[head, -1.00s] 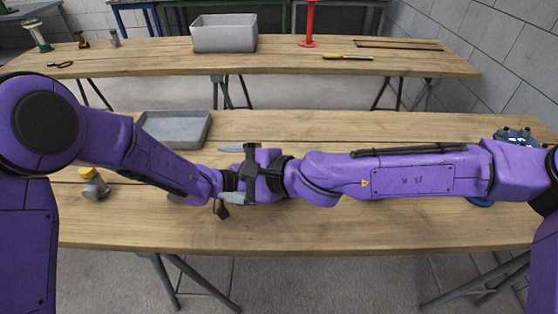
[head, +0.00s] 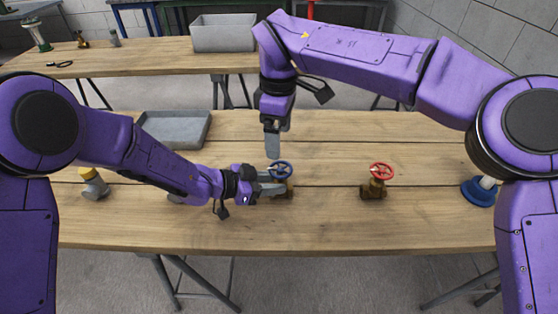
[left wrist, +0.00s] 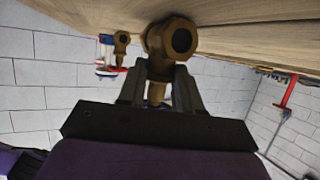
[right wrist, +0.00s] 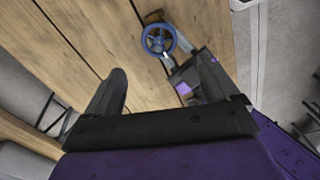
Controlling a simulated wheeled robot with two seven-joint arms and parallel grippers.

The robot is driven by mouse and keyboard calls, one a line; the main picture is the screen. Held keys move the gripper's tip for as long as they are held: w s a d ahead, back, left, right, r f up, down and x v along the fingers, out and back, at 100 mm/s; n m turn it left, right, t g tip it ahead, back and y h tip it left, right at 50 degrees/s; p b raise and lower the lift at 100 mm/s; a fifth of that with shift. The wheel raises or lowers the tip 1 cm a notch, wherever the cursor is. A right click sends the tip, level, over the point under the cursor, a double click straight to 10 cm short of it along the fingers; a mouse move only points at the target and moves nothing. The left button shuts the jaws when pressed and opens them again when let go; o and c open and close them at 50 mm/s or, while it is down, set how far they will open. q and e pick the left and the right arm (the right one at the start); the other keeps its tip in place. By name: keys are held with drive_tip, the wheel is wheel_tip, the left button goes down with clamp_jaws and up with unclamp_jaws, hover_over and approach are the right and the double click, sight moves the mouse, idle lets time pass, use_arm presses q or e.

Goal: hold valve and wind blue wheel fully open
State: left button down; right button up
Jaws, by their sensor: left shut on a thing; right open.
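The valve with the blue wheel (head: 281,169) stands upright on the near table, left of the red-wheeled valve. My left gripper (head: 278,188) comes in from its left and is shut on the brass valve body (left wrist: 158,86), below the wheel. In the left wrist view the fingers lie on both sides of the brass; the wheel is hidden there. My right gripper (head: 273,145) points down behind and slightly left of the blue wheel, apart from it. In the right wrist view its fingers (right wrist: 165,95) are spread and empty, and the blue wheel (right wrist: 158,40) shows beyond them.
A red-wheeled valve (head: 376,180) stands to the right on the near table (head: 330,225). A grey tray (head: 175,130) lies at the back left, and a yellow-topped object (head: 93,183) at the far left. A blue-based object (head: 479,192) stands at the right edge.

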sight(279, 167)
wheel_tip(279, 167, down, 9)
drive_tip(key=shift+w+r, duration=0.1)
drive_tip(key=shift+r, duration=0.05)
drive_tip(key=c, duration=1.1)
